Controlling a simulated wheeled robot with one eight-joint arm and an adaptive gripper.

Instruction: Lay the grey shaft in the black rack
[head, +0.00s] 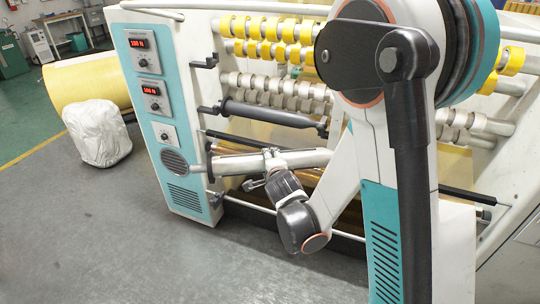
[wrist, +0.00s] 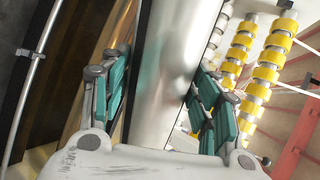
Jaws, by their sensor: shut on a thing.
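The grey shaft (head: 236,165) is a smooth, silvery cylinder in front of the machine, tilted only slightly in the head view. My gripper (head: 270,166) is closed around it near its middle. In the wrist view the shaft (wrist: 172,60) runs up between the teal finger pads of my gripper (wrist: 165,95). Black brackets (head: 208,109) stick out from the machine's left side panel. I cannot tell for sure which black parts make up the rack. The shaft's left end is close to the side panel, and my arm stands near its right end.
A dark grey roller (head: 268,114) lies just above the shaft. Rollers with yellow rings (head: 265,28) and bare metal rings (head: 270,86) sit higher. A white covered bundle (head: 97,133) stands on the floor at left; the front floor is clear.

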